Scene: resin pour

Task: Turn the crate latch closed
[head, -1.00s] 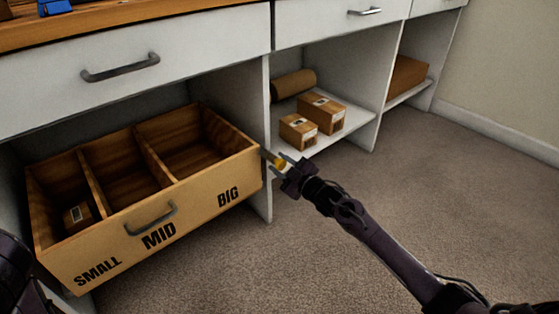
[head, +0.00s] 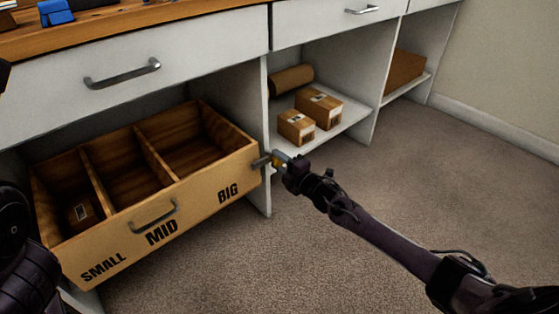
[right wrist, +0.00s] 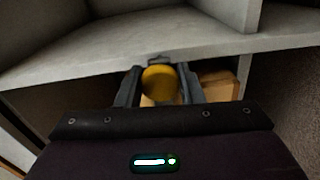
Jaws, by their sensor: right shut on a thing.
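The wooden crate (head: 192,222), marked SMALL, MID and BIG on its front, sits pulled out of the left cabinet bay. The latch, with a grey metal bar (head: 261,162) and a yellow knob (head: 276,161), is at the crate's right front corner. The bar sticks out roughly sideways to the right. My right gripper (head: 281,160) is shut on the yellow knob. In the right wrist view the knob (right wrist: 160,84) sits between the two fingers. My left gripper does not show; only part of my left arm is at the left edge.
A small box (head: 81,212) lies in the SMALL compartment; the other two look empty. The cabinet divider (head: 259,196) stands close beside the latch. Two boxes (head: 318,108) and a brown roll (head: 291,79) rest on the shelf to the right. The carpet in front is clear.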

